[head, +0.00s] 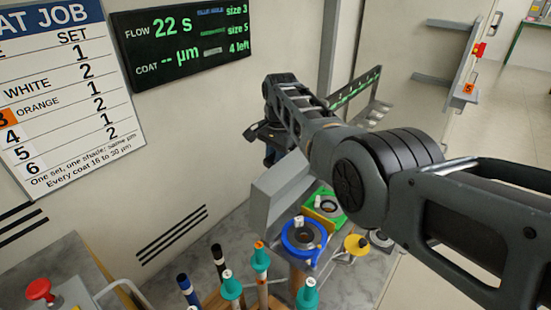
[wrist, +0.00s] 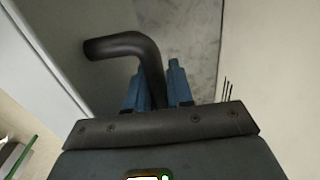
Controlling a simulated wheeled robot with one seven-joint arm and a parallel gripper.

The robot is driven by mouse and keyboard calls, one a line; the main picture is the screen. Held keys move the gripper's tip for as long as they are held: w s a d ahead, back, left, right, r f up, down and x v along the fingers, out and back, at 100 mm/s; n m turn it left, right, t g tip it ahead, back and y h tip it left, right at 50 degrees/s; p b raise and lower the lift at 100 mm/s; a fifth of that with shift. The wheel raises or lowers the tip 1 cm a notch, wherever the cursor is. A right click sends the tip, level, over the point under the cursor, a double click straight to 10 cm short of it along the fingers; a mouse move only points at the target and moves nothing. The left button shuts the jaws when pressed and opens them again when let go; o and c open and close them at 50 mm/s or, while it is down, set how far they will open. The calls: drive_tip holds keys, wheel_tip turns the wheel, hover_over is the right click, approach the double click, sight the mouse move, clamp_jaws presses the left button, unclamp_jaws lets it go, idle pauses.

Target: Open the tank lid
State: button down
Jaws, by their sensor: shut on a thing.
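My gripper (wrist: 154,82) shows in the wrist view with its two blue fingers on either side of a dark, bent bar handle (wrist: 118,44). It is shut on this handle, whose free end curves to the left. In the head view my gripper (head: 268,133) is near the wall, above a grey slanted housing (head: 277,187). My arm hides part of the space behind it. The tank lid cannot be told apart with certainty; a pale grey panel (wrist: 40,60) lies left of the handle in the wrist view.
Below the gripper stand a blue ring fixture (head: 304,236), a green one (head: 325,205) and a yellow knob (head: 356,244). Several teal-collared rods (head: 261,262) stand in front. A red button (head: 39,289) is at the lower left. A job board (head: 62,95) and a display (head: 181,45) hang on the wall.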

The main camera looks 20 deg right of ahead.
drive_tip(key=c, duration=1.1)
unclamp_jaws()
drive_tip(key=shift+s+f, duration=0.1)
drive_tip(key=shift+f, duration=0.05)
drive_tip(key=shift+s+d+r+p, duration=0.1)
drive_tip(key=shift+r+p, duration=0.05)
drive_tip(key=shift+r, duration=1.8)
drive_tip(key=shift+s+d+r+p, duration=0.1)
drive_tip(key=shift+r+p, duration=0.05)
drive_tip(key=shift+r, duration=1.8)
drive_tip(key=shift+w+a, duration=0.1)
